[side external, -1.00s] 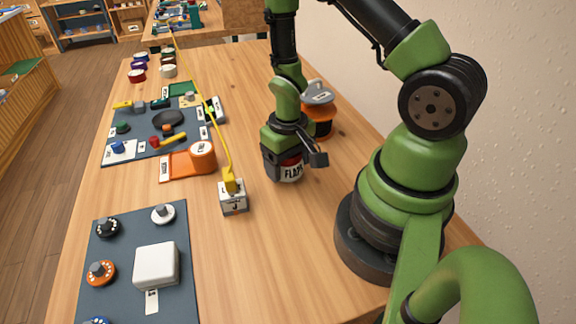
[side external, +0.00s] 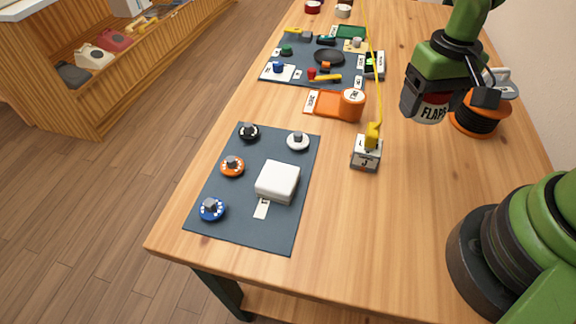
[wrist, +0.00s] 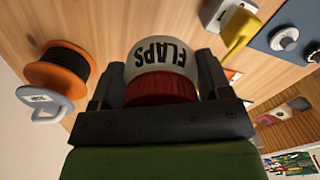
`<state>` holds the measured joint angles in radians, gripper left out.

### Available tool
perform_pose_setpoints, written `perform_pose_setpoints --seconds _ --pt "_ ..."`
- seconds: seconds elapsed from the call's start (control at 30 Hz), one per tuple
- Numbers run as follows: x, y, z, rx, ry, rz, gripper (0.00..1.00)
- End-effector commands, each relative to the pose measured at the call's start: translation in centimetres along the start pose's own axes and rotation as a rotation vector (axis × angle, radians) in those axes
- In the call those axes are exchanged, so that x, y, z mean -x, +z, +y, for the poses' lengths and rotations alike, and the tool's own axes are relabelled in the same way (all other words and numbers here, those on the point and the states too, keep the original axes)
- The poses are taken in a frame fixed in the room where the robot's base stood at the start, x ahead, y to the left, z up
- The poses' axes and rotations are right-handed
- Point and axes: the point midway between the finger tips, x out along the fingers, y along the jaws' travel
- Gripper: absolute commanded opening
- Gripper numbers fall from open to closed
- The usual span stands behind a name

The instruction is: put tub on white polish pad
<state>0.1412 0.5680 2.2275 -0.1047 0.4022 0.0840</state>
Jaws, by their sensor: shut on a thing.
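The tub (side external: 431,108) is a white cylinder marked FLAPS with a red band, hanging beneath my gripper in the side view. In the wrist view the tub (wrist: 160,70) sits between the two fingers, with its red part nearest the palm. My gripper (wrist: 155,88) is shut on it. The tub is on the right side of the table, left of the orange spool; its clearance above the table is hard to judge. A white square pad-like block (side external: 278,181) lies on the near dark mat; I cannot tell for certain that it is the white polish pad.
The near dark mat (side external: 262,227) also holds several dials. A white block with a yellow plug and cord (side external: 366,154) stands between mat and tub. An orange holder (side external: 325,104), a far mat with small parts (side external: 300,48) and the orange-black spool (side external: 478,116) are nearby.

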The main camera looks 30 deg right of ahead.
Motion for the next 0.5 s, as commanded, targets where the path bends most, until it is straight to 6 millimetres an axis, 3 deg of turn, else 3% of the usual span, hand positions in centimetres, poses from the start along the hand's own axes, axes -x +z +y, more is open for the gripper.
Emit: perform_pose_setpoints --seconds 0.1,0.2,0.4,0.5 --pt "0.5 -1.8 -5.4 0.121 0.0 0.005 0.45" --pt "1.1 -2.2 -10.5 0.219 0.001 0.005 0.45" --pt "2.5 -0.2 -19.8 0.381 0.003 0.006 0.45" --pt "3.1 1.2 -22.9 0.434 0.002 0.005 0.45"
